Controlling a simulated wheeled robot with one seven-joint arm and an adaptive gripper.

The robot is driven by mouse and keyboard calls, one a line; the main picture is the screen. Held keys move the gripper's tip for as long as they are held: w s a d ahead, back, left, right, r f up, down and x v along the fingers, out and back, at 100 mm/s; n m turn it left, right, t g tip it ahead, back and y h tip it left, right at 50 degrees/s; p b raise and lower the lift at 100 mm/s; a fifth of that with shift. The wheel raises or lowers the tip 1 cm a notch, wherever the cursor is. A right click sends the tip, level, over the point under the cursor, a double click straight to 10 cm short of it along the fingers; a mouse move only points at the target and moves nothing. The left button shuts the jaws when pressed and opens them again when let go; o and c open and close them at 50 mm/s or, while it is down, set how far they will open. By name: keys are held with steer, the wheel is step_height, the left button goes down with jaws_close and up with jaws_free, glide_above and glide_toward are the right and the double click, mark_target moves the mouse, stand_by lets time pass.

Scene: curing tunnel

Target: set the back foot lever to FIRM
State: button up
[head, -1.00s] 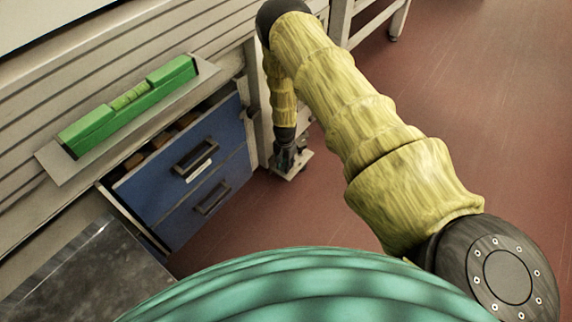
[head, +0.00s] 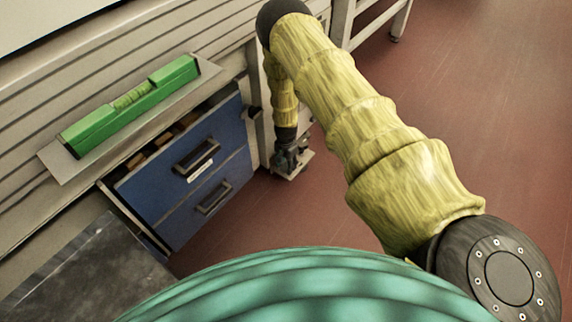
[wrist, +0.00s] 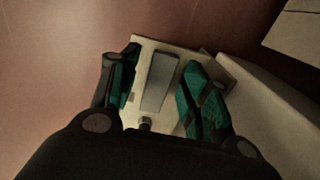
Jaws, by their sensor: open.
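The foot lever (wrist: 160,82) shows in the wrist view as a flat grey bar on a pale base plate (wrist: 184,54). My gripper (wrist: 162,92) is open, with one teal-padded finger on each side of the bar. I cannot tell whether the fingers touch it. A small round knob (wrist: 146,123) sits at the bar's near end. In the head view my gripper (head: 288,158) is low over the pale plate (head: 299,168) near the floor, at the foot of the bench. It hides most of the lever there. No FIRM marking is readable.
A blue drawer unit (head: 182,170) stands left of my gripper, its top drawer partly open. A green level (head: 130,105) lies on a ledge above it. A pale leg or beam (wrist: 268,110) runs close on the right in the wrist view. Red floor (head: 470,120) is clear to the right.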

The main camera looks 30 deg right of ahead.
mark_target(286, 166)
step_height(286, 166, up, 12)
stand_by(0.8)
stand_by(0.4)
steer(key=s+a+f+n, duration=0.2)
steer(key=s, duration=0.6)
steer(key=s+a+f+n+h, duration=0.1)
steer(key=s+a+f+n, duration=0.15)
steer(key=s, duration=0.55)
steer(key=s+a+f+n, duration=0.1)
steer(key=s+a+n, duration=0.2)
steer(key=s, duration=0.5)
steer(key=s+a+r+n+y, duration=0.1)
steer(key=s+a+r+n, duration=0.2)
steer(key=s, duration=0.6)
steer(key=s+a+r+n, duration=0.25)
steer(key=s+a, duration=0.25)
steer(key=s, duration=0.3)
step_height(286, 166, up, 29)
steer(key=p, duration=3)
